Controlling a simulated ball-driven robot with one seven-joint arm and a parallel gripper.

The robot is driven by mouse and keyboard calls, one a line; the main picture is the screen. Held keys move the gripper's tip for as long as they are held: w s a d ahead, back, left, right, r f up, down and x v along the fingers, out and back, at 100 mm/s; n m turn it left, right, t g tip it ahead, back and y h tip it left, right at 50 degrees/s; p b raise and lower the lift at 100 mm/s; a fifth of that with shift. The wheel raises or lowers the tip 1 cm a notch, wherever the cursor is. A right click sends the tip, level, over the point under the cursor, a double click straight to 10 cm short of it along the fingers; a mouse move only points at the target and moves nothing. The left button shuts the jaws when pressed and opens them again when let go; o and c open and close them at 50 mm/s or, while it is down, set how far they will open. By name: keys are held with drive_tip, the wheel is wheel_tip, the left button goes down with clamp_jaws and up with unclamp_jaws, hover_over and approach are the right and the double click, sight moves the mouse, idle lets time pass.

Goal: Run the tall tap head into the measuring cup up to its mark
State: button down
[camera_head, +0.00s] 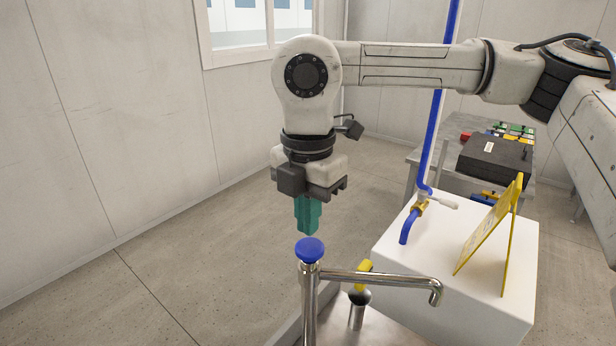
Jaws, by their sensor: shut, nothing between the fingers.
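The tall tap head (309,300) is a chrome post at the bottom centre. A long thin spout (385,279) runs right from it and bends down at its end. A round blue cap (309,250) tops the post. My gripper (308,232) has teal fingers, shut and empty, pointing down just above the blue cap. Whether the fingertips touch the cap is hard to tell. I cannot make out a measuring cup or its mark; the area under the spout's end is partly cut off by the lower frame edge.
A short metal cylinder (356,318) with a yellow part (364,267) stands behind the spout. A white block (430,262) at right carries a blue pipe with a tap (410,228) and a yellow folding sign (484,238). A table with a black case (495,155) stands behind. Floor at left is clear.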

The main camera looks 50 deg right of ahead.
sight(309, 247)
drive_tip(key=shift+f+p, duration=0.3)
drive_tip(key=shift+f, duration=1.05)
wheel_tip(309, 247, down, 2)
drive_tip(key=b, duration=0.3)
drive_tip(key=shift+s+f, duration=0.1)
drive_tip(key=shift+s, duration=0.05)
idle(2.4)
idle(0.5)
drive_tip(key=shift+r, duration=0.4)
wheel_tip(309, 247, up, 14)
drive_tip(key=shift+b, duration=0.4)
